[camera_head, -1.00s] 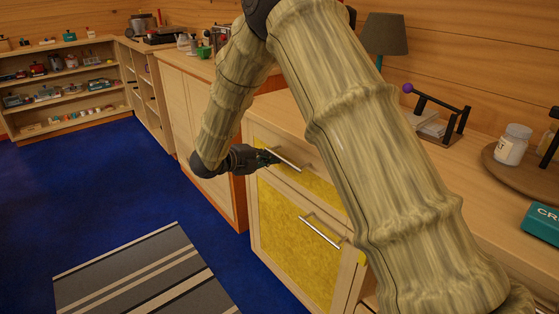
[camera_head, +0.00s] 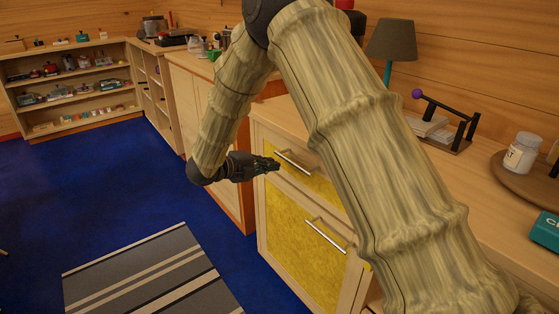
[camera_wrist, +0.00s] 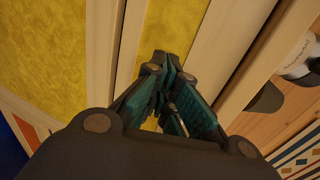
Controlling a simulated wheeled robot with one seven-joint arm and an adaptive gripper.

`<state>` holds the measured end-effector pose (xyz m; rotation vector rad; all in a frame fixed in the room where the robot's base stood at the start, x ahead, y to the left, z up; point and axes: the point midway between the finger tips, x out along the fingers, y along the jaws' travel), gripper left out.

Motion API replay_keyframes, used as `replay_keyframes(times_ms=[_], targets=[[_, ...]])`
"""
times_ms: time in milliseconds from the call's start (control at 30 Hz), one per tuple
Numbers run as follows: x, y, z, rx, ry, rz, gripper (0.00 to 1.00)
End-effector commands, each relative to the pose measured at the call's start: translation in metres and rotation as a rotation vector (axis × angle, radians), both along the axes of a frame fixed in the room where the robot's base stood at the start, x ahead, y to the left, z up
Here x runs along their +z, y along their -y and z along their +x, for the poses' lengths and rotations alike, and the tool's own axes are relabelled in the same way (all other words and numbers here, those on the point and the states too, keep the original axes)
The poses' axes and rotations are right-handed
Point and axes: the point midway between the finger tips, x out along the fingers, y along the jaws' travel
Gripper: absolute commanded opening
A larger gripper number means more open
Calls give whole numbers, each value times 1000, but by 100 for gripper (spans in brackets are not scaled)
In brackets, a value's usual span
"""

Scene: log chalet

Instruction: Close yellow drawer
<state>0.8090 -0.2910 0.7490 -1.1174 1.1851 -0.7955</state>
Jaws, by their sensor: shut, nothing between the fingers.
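The yellow drawer (camera_head: 318,181) is the upper yellow front of the wooden cabinet, with a bar handle (camera_head: 293,162). It also shows in the wrist view (camera_wrist: 175,25). Its front looks nearly level with the cabinet face, but I cannot tell if a small gap is left. My gripper (camera_head: 276,165) is shut and empty, just in front of the drawer at the left end of the handle. In the wrist view, the shut fingertips (camera_wrist: 165,62) point at the drawer front.
Below is a larger yellow front (camera_head: 300,240) with its own bar handle (camera_head: 326,236). The countertop holds a lamp (camera_head: 391,42), a white jar (camera_head: 521,153) and a teal box (camera_head: 546,231). A striped rug (camera_head: 150,275) lies on clear blue floor.

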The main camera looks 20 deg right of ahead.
Motion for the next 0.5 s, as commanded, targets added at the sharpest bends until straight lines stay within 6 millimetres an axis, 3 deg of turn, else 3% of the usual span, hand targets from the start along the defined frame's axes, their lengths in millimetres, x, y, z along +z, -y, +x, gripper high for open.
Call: replay_keyframes(times_ms=[300,500], targets=[[20,-53,-14,-2,1,1,0],[27,-77,-20,-3,1,0,0]])
